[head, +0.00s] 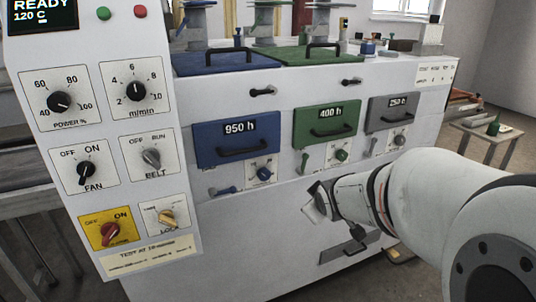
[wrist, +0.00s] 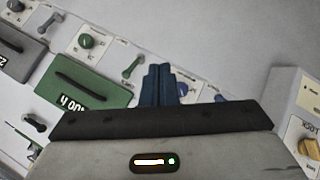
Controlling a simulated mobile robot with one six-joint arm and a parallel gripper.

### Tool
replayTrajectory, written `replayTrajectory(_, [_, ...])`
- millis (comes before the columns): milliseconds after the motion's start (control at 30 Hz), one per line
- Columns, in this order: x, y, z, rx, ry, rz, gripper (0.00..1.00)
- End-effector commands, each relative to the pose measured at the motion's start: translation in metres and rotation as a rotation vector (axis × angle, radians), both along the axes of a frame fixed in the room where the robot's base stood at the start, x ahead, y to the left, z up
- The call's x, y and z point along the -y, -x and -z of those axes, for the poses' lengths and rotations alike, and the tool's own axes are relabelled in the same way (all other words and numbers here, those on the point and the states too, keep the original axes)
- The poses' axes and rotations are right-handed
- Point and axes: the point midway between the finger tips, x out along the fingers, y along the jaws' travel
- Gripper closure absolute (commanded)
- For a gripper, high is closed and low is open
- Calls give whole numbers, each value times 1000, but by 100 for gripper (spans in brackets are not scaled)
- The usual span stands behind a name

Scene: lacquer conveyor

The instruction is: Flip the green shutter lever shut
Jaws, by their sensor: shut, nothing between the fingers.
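The green shutter lever (head: 304,163) is a small handle on the white machine front, below the left part of the green 400 h drawer (head: 326,124). It stands nearly upright in the head view. In the wrist view the green lever (wrist: 132,67) lies just left of my fingertips, seen at a slant. My gripper (head: 314,206) is in front of the panel, below the lever. Its dark blue fingers (wrist: 160,70) are together with nothing between them. They look apart from the lever and partly hide the blue knob's plate in the wrist view.
A green knob (head: 341,155) sits right of the lever. A blue lever (head: 223,190) lies nearly level at left, and a grey lever (head: 372,146) stands at right. The control panel (head: 190,235) juts out at left. A low handle (head: 348,246) is below my arm.

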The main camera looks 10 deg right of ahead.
Motion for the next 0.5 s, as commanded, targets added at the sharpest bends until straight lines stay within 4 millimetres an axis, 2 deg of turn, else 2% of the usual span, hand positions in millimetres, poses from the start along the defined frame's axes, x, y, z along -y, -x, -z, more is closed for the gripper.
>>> replayTrajectory(33, [5, -16, 12, 43, 45, -45, 100])
replayTrajectory(200, [14, -65, 21, 219, 210, -214, 100])
replayTrajectory(400, [16, -107, 33, 429, 396, -398, 100])
replayTrajectory(500, [15, -120, 38, 525, 474, -472, 100])
